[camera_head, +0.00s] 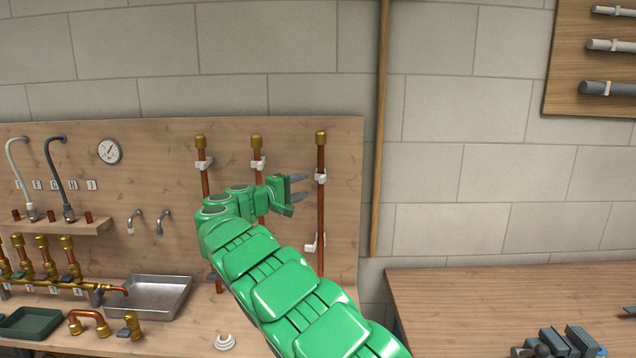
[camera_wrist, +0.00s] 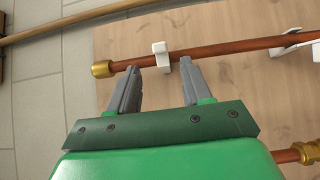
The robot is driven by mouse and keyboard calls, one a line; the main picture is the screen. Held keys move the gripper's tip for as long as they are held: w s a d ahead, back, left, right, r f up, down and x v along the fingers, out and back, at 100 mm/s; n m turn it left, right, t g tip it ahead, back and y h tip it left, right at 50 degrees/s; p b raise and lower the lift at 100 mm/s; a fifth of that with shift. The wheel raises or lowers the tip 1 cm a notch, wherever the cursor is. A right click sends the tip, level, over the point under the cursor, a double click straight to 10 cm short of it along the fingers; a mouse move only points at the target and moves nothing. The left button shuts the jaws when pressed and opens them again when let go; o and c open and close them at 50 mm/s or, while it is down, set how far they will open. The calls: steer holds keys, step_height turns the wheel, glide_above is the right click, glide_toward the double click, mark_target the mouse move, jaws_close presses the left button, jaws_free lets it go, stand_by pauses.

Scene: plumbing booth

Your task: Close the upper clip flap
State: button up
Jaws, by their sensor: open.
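The right copper pipe (camera_head: 321,212) stands upright on the wooden panel under a brass cap (camera_head: 321,138). Its white upper clip (camera_head: 321,179) sits below the cap and also shows in the wrist view (camera_wrist: 161,55). How far its flap stands open is too small to tell. The white lower clip (camera_head: 312,245) has a part sticking out to one side; it shows at the right of the wrist view (camera_wrist: 291,40). My gripper (camera_head: 301,187) is open and empty just left of the upper clip. In the wrist view its fingertips (camera_wrist: 160,68) are spread either side of that clip, near the pipe.
Two more capped copper pipes with white clips stand to the left, one left pipe (camera_head: 205,180) and one middle pipe (camera_head: 258,152), partly behind my arm. A metal tray (camera_head: 150,297) and brass fittings lie lower left. A wooden pole (camera_head: 378,150) stands right of the panel.

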mark_target(319, 181)
steer(key=shift+x, duration=3.7)
jaws_close()
